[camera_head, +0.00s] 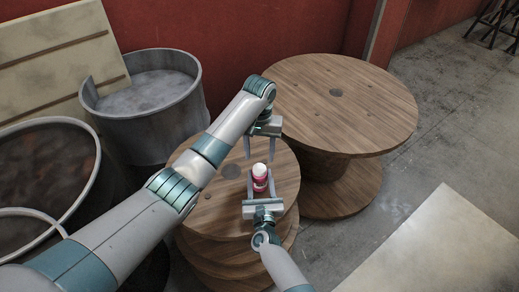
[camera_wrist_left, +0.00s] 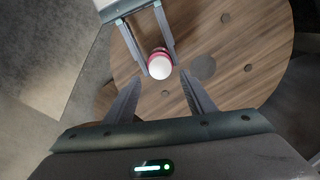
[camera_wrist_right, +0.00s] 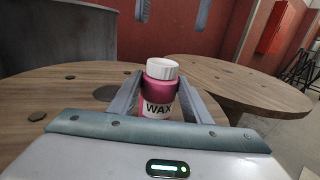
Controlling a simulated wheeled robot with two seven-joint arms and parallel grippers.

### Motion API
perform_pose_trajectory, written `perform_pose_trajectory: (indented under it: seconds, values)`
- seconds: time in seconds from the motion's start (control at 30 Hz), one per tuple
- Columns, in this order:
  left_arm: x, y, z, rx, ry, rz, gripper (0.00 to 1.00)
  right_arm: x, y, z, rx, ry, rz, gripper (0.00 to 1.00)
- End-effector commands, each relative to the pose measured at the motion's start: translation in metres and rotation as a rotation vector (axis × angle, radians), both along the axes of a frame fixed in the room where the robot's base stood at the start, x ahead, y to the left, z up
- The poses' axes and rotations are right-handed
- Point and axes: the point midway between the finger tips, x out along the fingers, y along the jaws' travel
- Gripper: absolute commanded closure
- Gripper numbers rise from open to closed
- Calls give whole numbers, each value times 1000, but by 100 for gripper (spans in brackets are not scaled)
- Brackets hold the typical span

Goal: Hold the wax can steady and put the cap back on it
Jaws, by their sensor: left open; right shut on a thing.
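The wax can (camera_head: 260,185) is pink with a white label reading WAX (camera_wrist_right: 157,109) and stands upright at the small spool table. Its white cap (camera_wrist_right: 162,68) sits on top, looking level; I cannot tell how firmly it is seated. The cap also shows in the left wrist view (camera_wrist_left: 160,68). My right gripper (camera_wrist_right: 160,80) is shut on the can's body, one finger on each side. My left gripper (camera_head: 262,156) is open and empty, pointing down above the cap, apart from it. Its fingertips show at the top of the right wrist view (camera_wrist_right: 172,14).
The small wooden spool table (camera_head: 208,205) is bare around the can. A larger wooden spool table (camera_head: 345,105) stands behind it to the right. A red wall (camera_head: 230,40) closes the back.

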Motion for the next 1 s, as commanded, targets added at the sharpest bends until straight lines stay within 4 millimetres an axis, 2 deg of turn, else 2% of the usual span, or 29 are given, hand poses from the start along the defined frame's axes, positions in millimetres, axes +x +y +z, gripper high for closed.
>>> perform_pose_trajectory:
  seconds: [0.3,0.5,0.9,0.93,1.0]
  values:
    - [-1,1,-41,1,2,1,50,0,0,0,0,0,0,100]
    - [0,0,-59,1,1,1,50,0,0,0,0,0,0,100]
    - [0,0,-65,0,-1,0,50,0,0,0,0,0,0,100]
    - [0,0,-65,0,-1,0,55,0,0,0,0,0,0,100]
    - [0,0,-65,0,-1,0,72,0,0,0,0,0,0,100]
